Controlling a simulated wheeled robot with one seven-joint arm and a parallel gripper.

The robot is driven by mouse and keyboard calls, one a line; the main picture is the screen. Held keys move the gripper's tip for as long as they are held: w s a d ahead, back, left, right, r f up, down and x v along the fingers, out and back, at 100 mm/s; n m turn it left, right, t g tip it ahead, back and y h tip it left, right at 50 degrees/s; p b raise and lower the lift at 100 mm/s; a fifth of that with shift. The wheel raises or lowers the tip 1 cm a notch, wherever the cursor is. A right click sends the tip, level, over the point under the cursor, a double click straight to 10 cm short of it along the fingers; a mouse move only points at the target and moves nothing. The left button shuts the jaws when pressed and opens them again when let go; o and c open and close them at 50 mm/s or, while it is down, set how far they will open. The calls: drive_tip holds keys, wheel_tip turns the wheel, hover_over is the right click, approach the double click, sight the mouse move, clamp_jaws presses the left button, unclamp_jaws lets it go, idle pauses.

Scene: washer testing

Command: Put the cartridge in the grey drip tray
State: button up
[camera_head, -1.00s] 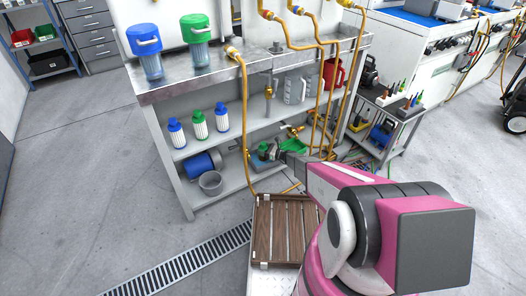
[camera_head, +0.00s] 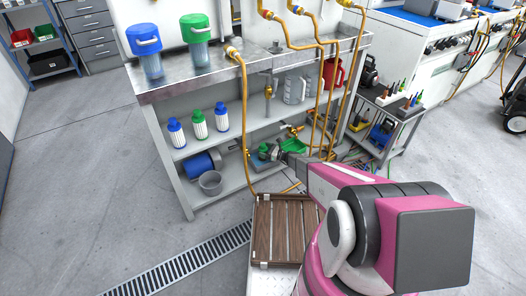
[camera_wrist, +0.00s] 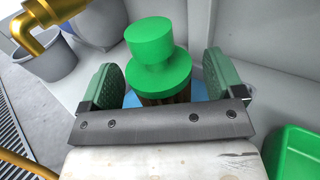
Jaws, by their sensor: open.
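A cartridge with a green stepped cap (camera_wrist: 152,62) and a brownish body stands between my gripper's fingers in the wrist view. Something blue shows around its lower part. My gripper (camera_wrist: 160,82) is open, with one green finger pad on each side of the cartridge; I cannot tell whether either touches it. In the head view my gripper (camera_head: 268,153) reaches into the lower shelf of the bench, and the cartridge is hard to make out. I cannot pick out a grey drip tray for certain.
A grey bucket (camera_head: 210,183) and a blue cylinder (camera_head: 200,164) are left of my gripper. A green bin (camera_head: 294,147) is to its right. Several capped white cartridges (camera_head: 199,124) stand on the shelf above. Yellow hoses (camera_head: 246,110) hang near my arm. A slatted wooden crate (camera_head: 285,229) is in front.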

drive_tip(key=v, duration=1.1)
drive_tip(key=s+r+n+g+h, duration=0.55)
drive_tip(key=s+r+n, duration=0.65)
drive_tip(key=r, duration=0.5)
drive_tip(key=s+d+r+n+h, duration=0.5)
drive_tip(key=s+d+r, duration=0.1)
drive_tip(key=s+r, duration=0.3)
drive_tip(key=s+d+r+n+h, duration=0.5)
drive_tip(key=s+d+r+h, duration=0.1)
drive_tip(key=s+r, duration=0.3)
drive_tip(key=shift+d+r+g, duration=0.35)
drive_tip(key=shift+r, duration=0.3)
